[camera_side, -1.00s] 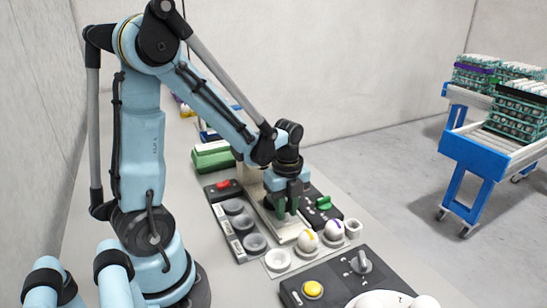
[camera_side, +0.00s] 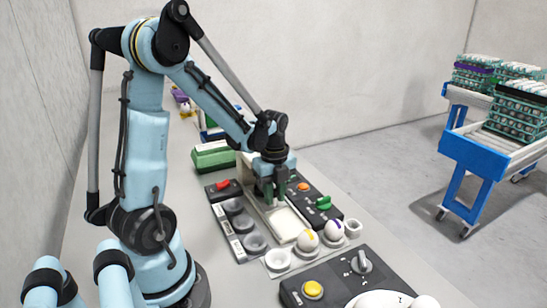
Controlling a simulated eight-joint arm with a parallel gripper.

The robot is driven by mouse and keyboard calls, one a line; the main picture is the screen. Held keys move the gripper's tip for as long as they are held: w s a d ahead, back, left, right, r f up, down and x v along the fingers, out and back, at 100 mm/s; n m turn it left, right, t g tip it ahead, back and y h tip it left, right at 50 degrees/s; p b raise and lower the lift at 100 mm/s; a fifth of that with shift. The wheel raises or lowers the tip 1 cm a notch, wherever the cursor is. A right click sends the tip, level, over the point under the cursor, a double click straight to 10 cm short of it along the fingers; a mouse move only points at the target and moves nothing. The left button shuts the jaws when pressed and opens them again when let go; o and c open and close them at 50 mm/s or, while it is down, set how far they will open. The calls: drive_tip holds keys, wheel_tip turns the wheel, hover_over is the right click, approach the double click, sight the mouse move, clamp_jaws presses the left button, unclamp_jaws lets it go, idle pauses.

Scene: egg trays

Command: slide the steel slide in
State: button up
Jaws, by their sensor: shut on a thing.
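The steel slide (camera_side: 286,222) appears as a pale flat plate in a long narrow frame in the middle of the bench. My gripper (camera_side: 273,200) is over the far part of this frame, pointing down with its dark green fingers shut on the slide. The fingers and wrist hide the part they grip, and I cannot make out its shape. The far end of the frame runs behind my gripper to a beige block (camera_side: 246,168).
A panel with an orange button (camera_side: 304,187) and green lever (camera_side: 323,203) lies right of the frame. A yellow-button panel (camera_side: 345,277) is in front.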

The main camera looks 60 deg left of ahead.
drive_tip(key=o, duration=0.8)
drive_tip(key=shift+a, duration=0.1)
drive_tip(key=shift+o, duration=0.2)
drive_tip(key=shift+r, duration=3)
wheel_tip(320, 180, up, 8)
